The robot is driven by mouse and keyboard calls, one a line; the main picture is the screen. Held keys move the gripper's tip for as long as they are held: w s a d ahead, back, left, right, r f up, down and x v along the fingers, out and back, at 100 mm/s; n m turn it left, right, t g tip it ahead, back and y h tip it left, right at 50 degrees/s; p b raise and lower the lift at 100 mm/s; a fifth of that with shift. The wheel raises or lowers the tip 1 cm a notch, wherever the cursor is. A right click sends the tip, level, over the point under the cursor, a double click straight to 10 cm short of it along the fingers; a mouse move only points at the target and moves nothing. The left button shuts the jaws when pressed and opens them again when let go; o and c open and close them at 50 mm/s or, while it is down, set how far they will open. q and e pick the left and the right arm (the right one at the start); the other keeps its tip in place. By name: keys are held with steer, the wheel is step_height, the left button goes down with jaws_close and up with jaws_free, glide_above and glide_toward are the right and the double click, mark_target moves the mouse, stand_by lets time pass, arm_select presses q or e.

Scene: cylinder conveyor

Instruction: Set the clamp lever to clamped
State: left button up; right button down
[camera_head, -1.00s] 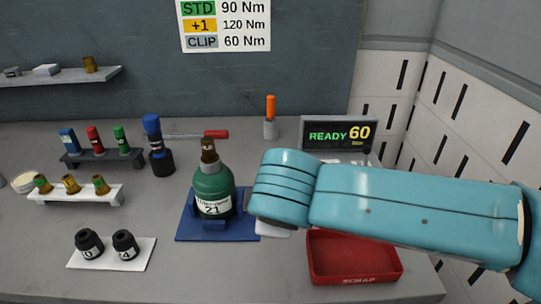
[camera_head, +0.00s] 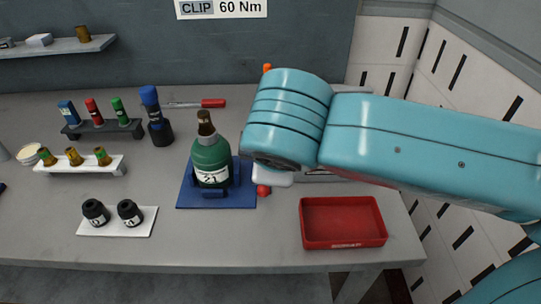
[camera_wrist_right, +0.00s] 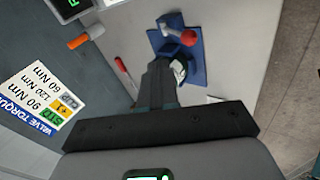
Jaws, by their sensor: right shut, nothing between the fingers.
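A green cylinder (camera_head: 211,158) labelled 21, with a brown valve top, stands upright in a blue clamp base (camera_head: 240,198). The clamp lever's red knob (camera_head: 263,190) shows low at the base's right side, its arm mostly hidden by my right arm. In the right wrist view the red knob (camera_wrist_right: 188,37) sits on the lever beside the blue base (camera_wrist_right: 196,72). My right gripper (camera_wrist_right: 162,68) is shut and empty, its tips near the base and lever; whether they touch cannot be told. In the head view my right wrist hides it. My left gripper is out of view.
A red scrap tray (camera_head: 343,243) stands at the right front. A white pad with black caps (camera_head: 130,212), a rack of coloured vials (camera_head: 102,128) and a blue-capped bottle (camera_head: 156,115) stand left. A red-handled screwdriver (camera_head: 212,103) lies behind. The front middle is clear.

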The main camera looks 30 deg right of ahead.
steer(key=v, duration=0.4)
steer(key=shift+s, duration=0.15)
steer(key=shift+s+f, duration=0.1)
stand_by(0.4)
